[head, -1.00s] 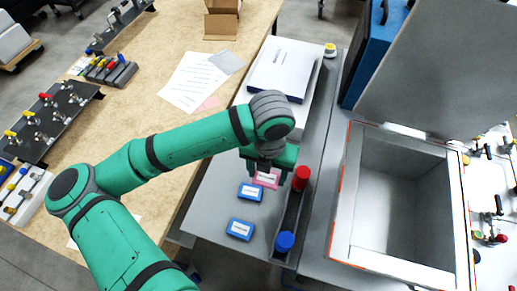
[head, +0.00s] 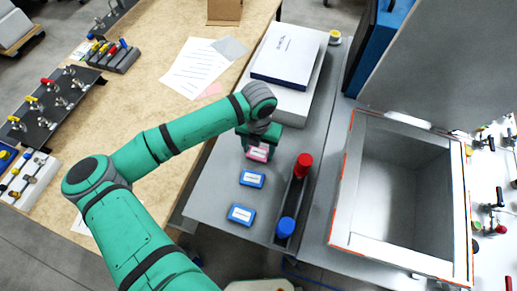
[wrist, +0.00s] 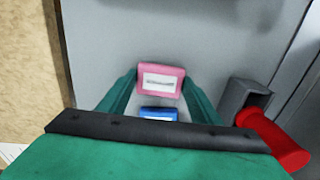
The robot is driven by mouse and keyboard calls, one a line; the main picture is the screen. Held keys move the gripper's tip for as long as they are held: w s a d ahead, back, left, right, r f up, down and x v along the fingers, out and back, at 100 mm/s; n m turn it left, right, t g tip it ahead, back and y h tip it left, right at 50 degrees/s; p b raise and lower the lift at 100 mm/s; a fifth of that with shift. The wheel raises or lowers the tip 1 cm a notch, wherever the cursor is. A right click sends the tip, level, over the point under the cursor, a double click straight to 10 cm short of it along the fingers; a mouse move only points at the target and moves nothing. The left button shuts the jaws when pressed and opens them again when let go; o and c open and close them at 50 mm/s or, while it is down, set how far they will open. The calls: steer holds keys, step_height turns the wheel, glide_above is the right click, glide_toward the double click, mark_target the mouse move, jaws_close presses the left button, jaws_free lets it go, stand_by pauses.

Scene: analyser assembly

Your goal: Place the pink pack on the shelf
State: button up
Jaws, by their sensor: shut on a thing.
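The pink pack (head: 259,153) has a white label and is at my gripper (head: 260,142), over the grey shelf (head: 214,187). In the wrist view the pink pack (wrist: 160,80) sits between the two green fingers of my gripper (wrist: 158,85), which is shut on it. I cannot tell whether the pack touches the grey surface. Two blue packs with white labels, a nearer one (head: 241,215) and a farther one (head: 252,179), lie on the shelf in a row with the pink pack. One blue pack (wrist: 158,114) also shows in the wrist view.
A dark trough (head: 294,203) to the right holds a red-capped bottle (head: 303,165) and a blue-capped one (head: 286,227). A white box (head: 287,53) lies behind my gripper. An open grey chest (head: 345,215) stands at right, a wooden table (head: 150,115) at left.

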mark_target(258, 152)
steer(key=shift+f, duration=0.2)
steer(key=shift+f, duration=0.2)
steer(key=o, duration=1.1)
steer(key=shift+c, duration=0.2)
step_height(258, 152, up, 12)
steer(key=shift+r, duration=0.2)
